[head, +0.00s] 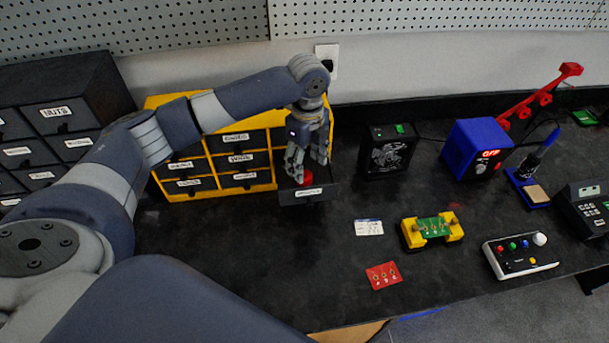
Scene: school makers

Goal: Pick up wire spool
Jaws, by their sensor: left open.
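A drawer (325,190) at the lower right of the yellow drawer cabinet (227,198) is pulled open. A red round item, which looks like the wire spool (307,179), lies inside it and is partly hidden by my fingers. My left gripper (307,176) points down into the open drawer with its fingers apart around or just above the red item. I cannot tell whether they touch it. My right gripper is not in view.
A dark drawer unit (62,115) stands at the left. To the right are a black box (388,150), a blue power supply (476,148), a yellow circuit holder (432,230), a red board (383,275) and a white button box (520,257). The front middle table is clear.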

